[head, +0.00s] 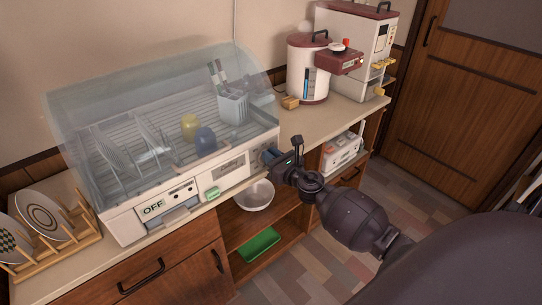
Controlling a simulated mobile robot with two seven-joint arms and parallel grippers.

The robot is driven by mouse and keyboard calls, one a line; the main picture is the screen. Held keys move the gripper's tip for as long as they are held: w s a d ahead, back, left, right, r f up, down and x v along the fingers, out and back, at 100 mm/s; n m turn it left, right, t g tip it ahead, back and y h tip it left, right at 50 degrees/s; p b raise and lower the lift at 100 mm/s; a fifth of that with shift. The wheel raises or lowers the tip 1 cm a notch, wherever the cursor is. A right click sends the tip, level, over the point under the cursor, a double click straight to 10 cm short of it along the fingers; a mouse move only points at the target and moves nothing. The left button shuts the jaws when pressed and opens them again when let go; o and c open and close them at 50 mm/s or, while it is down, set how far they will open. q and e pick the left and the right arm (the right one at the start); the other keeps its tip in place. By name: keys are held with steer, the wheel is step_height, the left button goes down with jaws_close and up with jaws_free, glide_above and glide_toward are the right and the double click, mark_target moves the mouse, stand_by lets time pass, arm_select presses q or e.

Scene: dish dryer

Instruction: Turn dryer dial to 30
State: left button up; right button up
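The dish dryer (130,215) stands on the counter with a clear domed cover. Its white front panel has an "OFF" label (153,208) at the left, a green label (212,193) near the middle and a display-like panel (230,167) further right. No dial can be made out clearly; the panel's right end is partly covered by my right gripper. My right gripper (270,157) is at that right end, with its arm coming from the lower right. Whether its fingers are open or shut, or touch anything, cannot be told. My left gripper is not in view.
Plates, cups and a utensil holder (232,108) are inside the dryer. A wooden plate rack (75,238) stands at the left. A white and red pot (307,75) and a tall appliance (352,50) stand at the back right. A bowl (254,196) sits on the shelf below.

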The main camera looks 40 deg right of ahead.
steer(key=shift+m, duration=0.3)
jaws_close()
arm_select(q)
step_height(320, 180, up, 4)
steer(key=p, duration=0.3)
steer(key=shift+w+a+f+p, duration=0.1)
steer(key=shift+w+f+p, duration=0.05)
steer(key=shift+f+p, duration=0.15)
arm_select(e)
steer(key=f+m, duration=0.1)
steer(key=m, duration=0.7)
steer(key=d+f+m, duration=0.1)
steer(key=m, duration=0.8)
steer(key=f+m, duration=0.1)
steer(key=m, duration=0.8)
steer(key=shift+d+f, duration=0.3)
steer(key=shift+f, duration=0.05)
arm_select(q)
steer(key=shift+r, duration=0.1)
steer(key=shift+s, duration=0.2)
arm_select(e)
steer(key=o, duration=0.7)
jaws_free()
